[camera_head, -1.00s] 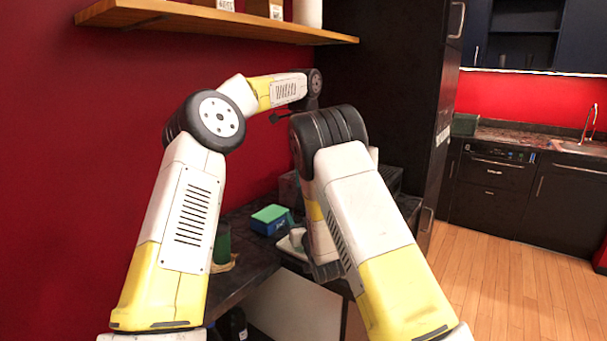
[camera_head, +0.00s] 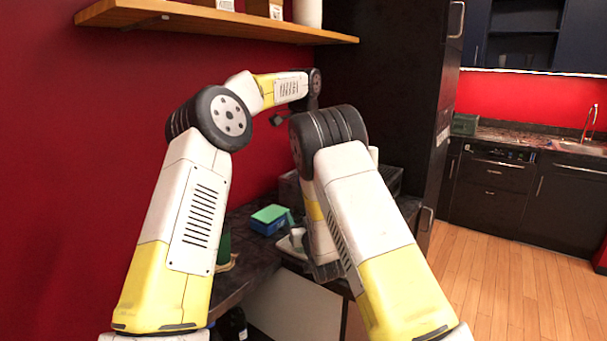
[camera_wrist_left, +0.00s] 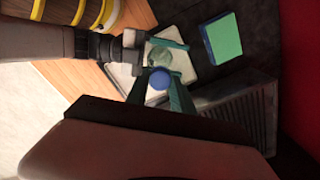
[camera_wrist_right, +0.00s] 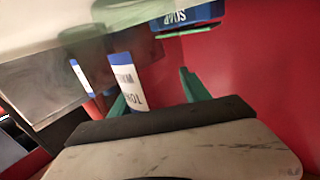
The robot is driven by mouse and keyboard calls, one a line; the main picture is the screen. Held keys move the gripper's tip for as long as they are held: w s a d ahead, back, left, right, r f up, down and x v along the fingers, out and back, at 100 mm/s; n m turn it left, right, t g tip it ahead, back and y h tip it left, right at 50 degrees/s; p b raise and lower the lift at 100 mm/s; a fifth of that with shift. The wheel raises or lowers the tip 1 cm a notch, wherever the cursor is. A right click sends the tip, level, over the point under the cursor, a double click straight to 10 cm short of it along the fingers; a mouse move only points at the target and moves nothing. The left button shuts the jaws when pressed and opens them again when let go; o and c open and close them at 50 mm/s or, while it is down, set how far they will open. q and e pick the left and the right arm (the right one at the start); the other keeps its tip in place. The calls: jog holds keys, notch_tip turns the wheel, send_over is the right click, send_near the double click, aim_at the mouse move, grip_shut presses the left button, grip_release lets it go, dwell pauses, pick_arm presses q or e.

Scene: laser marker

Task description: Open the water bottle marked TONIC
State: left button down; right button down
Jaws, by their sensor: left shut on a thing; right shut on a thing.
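In the left wrist view the bottle is seen from above, with a round blue cap (camera_wrist_left: 160,78) and a translucent green body (camera_wrist_left: 158,58). My left gripper (camera_wrist_left: 159,88) has its teal fingers on both sides of the cap and is shut on it. My right gripper (camera_wrist_right: 155,88) is shut on the bottle. A white and blue label (camera_wrist_right: 126,80) shows beside its left finger in the right wrist view; its text is tilted and only partly legible. Both gripper tips are hidden behind my arms in the head view.
A blue box with a green top (camera_head: 270,219) stands on the dark counter (camera_head: 248,268), near a pale tray (camera_head: 288,246). A green container (camera_head: 223,245) is partly behind my left arm. A blue labelled thing (camera_wrist_right: 188,14) is at the top of the right wrist view. A wooden shelf (camera_head: 215,21) hangs above.

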pick_arm(q)
jog(key=n, duration=0.4)
jog(key=shift+n, duration=0.3)
pick_arm(e)
jog(key=shift+f, duration=0.1)
pick_arm(q)
jog(key=n, duration=0.3)
jog(key=shift+r, duration=0.25)
jog(key=shift+r, duration=0.9)
jog(key=shift+r, duration=2)
pick_arm(e)
jog(key=shift+c, duration=2.2)
grip_release()
